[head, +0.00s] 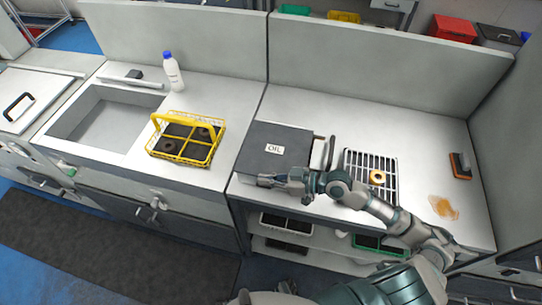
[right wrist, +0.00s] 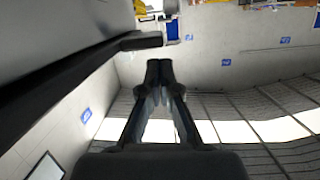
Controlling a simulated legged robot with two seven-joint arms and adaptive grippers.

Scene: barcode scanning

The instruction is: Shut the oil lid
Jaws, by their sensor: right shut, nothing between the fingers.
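The oil lid (head: 258,138) is a dark grey panel with a white "OIL" label (head: 274,149), on the left part of the right-hand counter. It looks flat, lying level over the oil unit; I cannot tell whether a small gap remains under it. My right gripper (head: 258,180) is at the lid's front edge, its fingers pointing left. The right wrist view shows the fingers (right wrist: 159,68) shut together and empty. I cannot tell whether they touch the lid. My left gripper is not in view.
A wire rack (head: 352,163) with a ring-shaped item (head: 377,178) stands right of the lid. A brush (head: 460,166) and an orange-brown spill (head: 443,207) are farther right. A yellow bottle carrier (head: 186,139), a white bottle (head: 173,75) and a sink (head: 103,118) are on the left counter.

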